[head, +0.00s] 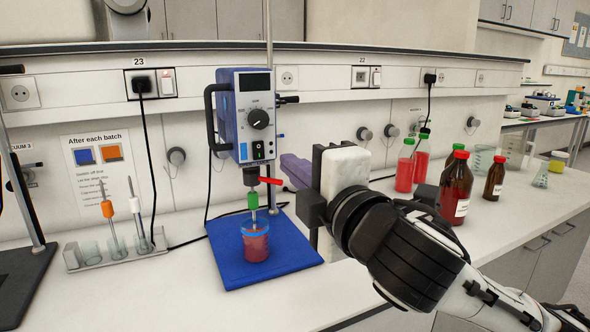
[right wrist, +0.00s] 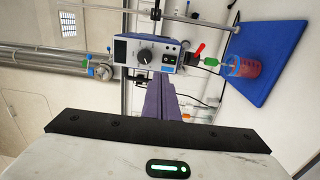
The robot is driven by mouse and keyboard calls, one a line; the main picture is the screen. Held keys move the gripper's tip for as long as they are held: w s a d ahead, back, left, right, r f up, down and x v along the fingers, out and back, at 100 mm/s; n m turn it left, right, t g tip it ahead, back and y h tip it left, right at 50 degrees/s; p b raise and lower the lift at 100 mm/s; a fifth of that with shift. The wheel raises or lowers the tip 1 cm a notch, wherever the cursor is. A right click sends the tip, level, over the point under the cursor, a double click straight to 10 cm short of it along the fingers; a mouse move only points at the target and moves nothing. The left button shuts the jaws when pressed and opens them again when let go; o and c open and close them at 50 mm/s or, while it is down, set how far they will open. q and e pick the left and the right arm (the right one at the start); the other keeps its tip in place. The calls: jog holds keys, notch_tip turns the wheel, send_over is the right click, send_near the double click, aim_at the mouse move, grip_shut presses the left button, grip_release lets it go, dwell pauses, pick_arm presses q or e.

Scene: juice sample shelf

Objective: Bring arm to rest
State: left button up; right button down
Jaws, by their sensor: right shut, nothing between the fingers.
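My right arm comes in from the right in the head view, over the front of the bench. My right gripper (head: 296,168) is raised to the right of the blue overhead stirrer (head: 249,115), with its purple fingers together and nothing between them. In the right wrist view the closed fingers (right wrist: 160,100) point toward the stirrer (right wrist: 150,53). They appear apart from it. My left gripper is not in view.
A cup of red liquid (head: 256,245) stands on a blue mat (head: 287,258) under the stirrer's green coupling (head: 253,201). A rack (head: 117,256) with stirring shafts stands left. Brown bottles (head: 457,190) and red bottles (head: 405,170) stand right, behind my arm. The front bench is clear.

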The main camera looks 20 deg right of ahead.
dwell(0.5)
jog(key=s+f+m+g, duration=0.4)
jog(key=f, duration=1)
jog(key=s+f+m+g, duration=0.3)
jog(key=f+m, duration=0.2)
jog(key=f, duration=0.8)
jog(key=s+d+f+m+g, duration=0.2)
jog(key=s+f+m+g, duration=0.2)
jog(key=s+f, duration=0.65)
jog(key=s+d+f+m+g, duration=0.2)
jog(key=s+f+m+g, duration=0.2)
jog(key=s+f, duration=0.6)
jog(key=w+a+f+t, duration=0.1)
jog(key=a+f+t, duration=0.1)
jog(key=f, duration=0.3)
jog(key=w+a+f+t+y, duration=0.1)
jog(key=w+a+f+t, duration=0.1)
jog(key=f, duration=0.4)
jog(key=shift+w+a+t, duration=0.3)
jog(key=shift+a+t, duration=0.05)
jog(key=shift+t, duration=0.35)
jog(key=shift+r, duration=0.1)
